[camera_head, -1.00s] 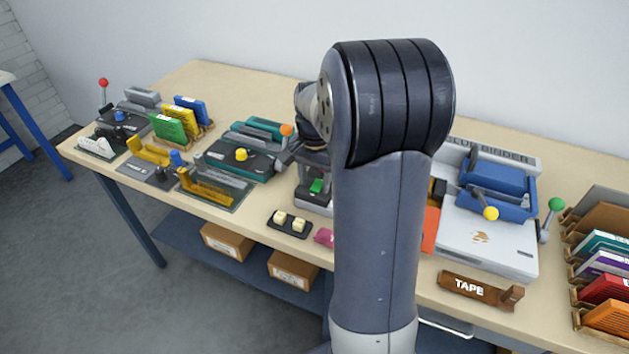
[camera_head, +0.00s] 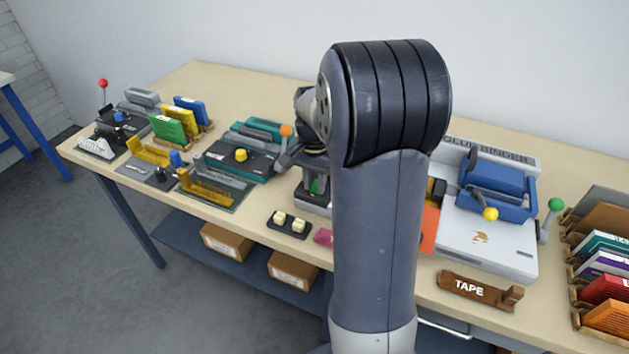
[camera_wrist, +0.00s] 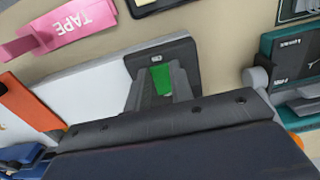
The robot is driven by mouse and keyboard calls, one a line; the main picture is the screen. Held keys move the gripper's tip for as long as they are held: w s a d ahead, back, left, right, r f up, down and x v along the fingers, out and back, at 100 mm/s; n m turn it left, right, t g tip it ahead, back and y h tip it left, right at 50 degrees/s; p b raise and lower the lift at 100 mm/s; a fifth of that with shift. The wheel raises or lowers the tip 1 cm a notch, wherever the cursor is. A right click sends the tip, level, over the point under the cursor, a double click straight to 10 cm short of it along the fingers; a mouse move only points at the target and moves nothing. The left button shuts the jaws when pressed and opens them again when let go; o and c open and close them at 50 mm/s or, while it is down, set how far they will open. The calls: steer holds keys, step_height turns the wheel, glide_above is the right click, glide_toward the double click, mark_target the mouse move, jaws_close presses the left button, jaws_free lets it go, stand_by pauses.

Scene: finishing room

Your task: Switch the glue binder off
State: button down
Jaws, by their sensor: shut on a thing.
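The glue binder (camera_head: 488,238) is a white machine with a blue clamp, a yellow knob and a green-knobbed lever, right of my arm in the head view. Its left part is hidden behind my arm. In the wrist view its white body (camera_wrist: 90,92) runs to a dark switch plate (camera_wrist: 182,55) with a green rocker switch (camera_wrist: 161,78). My gripper (camera_wrist: 160,92) is at this plate, its two fingers on either side of the green rocker, shut on it. In the head view my gripper (camera_head: 314,168) is partly hidden by my arm.
A teal machine (camera_head: 240,160) with an orange-knobbed lever stands close left of my gripper. A pink tape block (camera_wrist: 70,28), an orange sheet (camera_wrist: 25,103) and a brown TAPE block (camera_head: 468,288) lie nearby. Racked books (camera_head: 605,262) stand at the right.

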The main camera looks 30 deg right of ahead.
steer(key=shift+w+d+r+g+y+p, duration=0.2)
steer(key=shift+r+g+y+p, duration=0.3)
steer(key=shift+p, duration=1.25)
steer(key=shift+w+d+f+g+y+p, duration=0.15)
steer(key=shift+f+g+y+p, duration=0.2)
steer(key=shift+y+p, duration=0.5)
steer(key=c, duration=1.2)
jaws_free()
steer(key=shift+c, duration=0.2)
steer(key=v, duration=1)
steer(key=shift+r, duration=0.45)
steer(key=shift+f, duration=0.1)
